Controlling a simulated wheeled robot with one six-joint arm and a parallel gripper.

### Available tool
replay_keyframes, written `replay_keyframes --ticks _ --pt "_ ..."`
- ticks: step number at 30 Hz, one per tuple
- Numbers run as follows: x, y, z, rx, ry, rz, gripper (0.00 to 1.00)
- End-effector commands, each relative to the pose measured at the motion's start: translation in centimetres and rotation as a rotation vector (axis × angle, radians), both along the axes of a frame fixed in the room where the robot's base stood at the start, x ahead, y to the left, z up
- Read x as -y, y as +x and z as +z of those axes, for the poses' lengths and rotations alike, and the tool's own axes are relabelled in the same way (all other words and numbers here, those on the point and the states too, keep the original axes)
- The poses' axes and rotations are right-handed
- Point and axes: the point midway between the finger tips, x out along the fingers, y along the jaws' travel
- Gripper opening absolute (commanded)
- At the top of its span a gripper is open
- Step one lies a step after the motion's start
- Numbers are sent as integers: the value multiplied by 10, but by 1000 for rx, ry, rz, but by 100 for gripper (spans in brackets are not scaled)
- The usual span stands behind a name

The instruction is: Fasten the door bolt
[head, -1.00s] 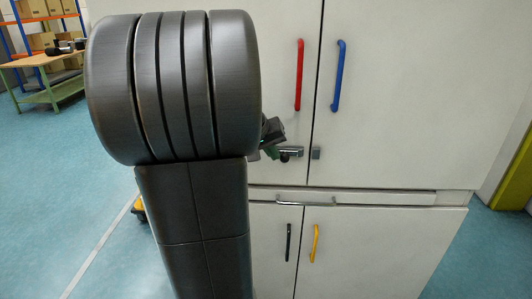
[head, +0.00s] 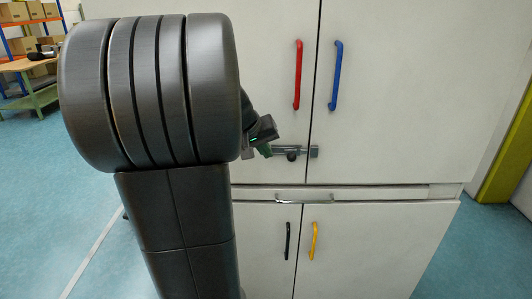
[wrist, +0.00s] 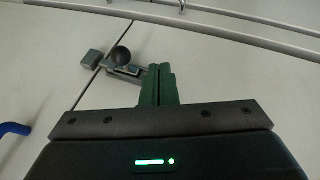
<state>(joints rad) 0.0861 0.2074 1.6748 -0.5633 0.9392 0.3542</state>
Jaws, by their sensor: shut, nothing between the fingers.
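The door bolt (head: 291,152) is a grey metal bar with a dark round knob on the upper left door. In the head view the bar spans the seam to the small grey keeper (head: 314,152) on the right door. The wrist view also shows the bolt's dark knob (wrist: 121,55) close to the keeper (wrist: 92,57), with the bar between them over the seam. My gripper (head: 268,151) is at the bolt's left end; its green fingers (wrist: 158,70) are together and empty, beside the bar. Whether they touch the bolt, and how deep the bar sits in the keeper, I cannot tell.
The white cabinet has a red handle (head: 298,75) and a blue handle (head: 336,76) above the bolt. A drawer with a metal handle (head: 305,199) lies below. Black (head: 287,241) and yellow (head: 313,241) handles are lower down. My arm hides the cabinet's left side.

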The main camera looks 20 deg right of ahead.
Motion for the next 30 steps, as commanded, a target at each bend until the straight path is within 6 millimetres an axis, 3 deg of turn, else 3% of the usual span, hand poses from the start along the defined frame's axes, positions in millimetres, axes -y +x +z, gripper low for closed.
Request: replay_keyframes --ticks 15,21,30 --pt "-40 -26 71 4 1 2 0" --pt "-46 -31 82 1 1 1 0" --pt "-46 -32 83 0 0 0 0"
